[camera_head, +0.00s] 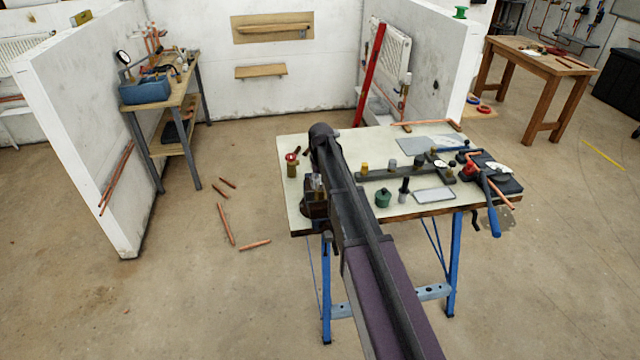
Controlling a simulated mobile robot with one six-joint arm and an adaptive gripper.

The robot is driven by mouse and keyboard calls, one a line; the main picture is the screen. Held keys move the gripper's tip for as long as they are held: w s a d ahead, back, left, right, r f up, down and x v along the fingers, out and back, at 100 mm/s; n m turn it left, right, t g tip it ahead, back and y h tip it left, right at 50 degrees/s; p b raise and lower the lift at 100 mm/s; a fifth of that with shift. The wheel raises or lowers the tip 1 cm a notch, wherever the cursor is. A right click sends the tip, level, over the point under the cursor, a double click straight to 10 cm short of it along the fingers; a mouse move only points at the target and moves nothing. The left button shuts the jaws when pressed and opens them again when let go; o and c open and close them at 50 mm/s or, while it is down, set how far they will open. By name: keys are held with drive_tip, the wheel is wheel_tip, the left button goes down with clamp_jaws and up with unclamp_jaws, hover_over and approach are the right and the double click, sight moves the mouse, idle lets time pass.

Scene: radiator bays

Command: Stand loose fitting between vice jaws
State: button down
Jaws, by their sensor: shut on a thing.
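My arm reaches over the left part of the workbench (440,206), and its far end is above the bench top. My gripper is hidden behind the arm, so its jaws and anything in them do not show. A dark block with pale metal parts on top (315,205), which looks like the vice, sits at the bench's front left corner, partly covered by my arm. The gap between its jaws is too small to make out. A brass fitting with a red handle (292,167) stands behind it. I cannot tell which piece is the loose fitting.
A grey rail with small fittings (405,171), a green pot (383,198), a pale tray (434,195) and a blue-handled tool (490,208) fill the bench's right side. Copper pipes (226,225) lie on the floor. White partition walls (75,150) stand behind and left.

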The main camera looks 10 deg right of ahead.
drive_tip(key=shift+f+b, duration=0.75)
drive_tip(key=shift+f, duration=0.15)
drive_tip(key=shift+c, duration=0.6)
unclamp_jaws()
drive_tip(key=shift+r, duration=0.15)
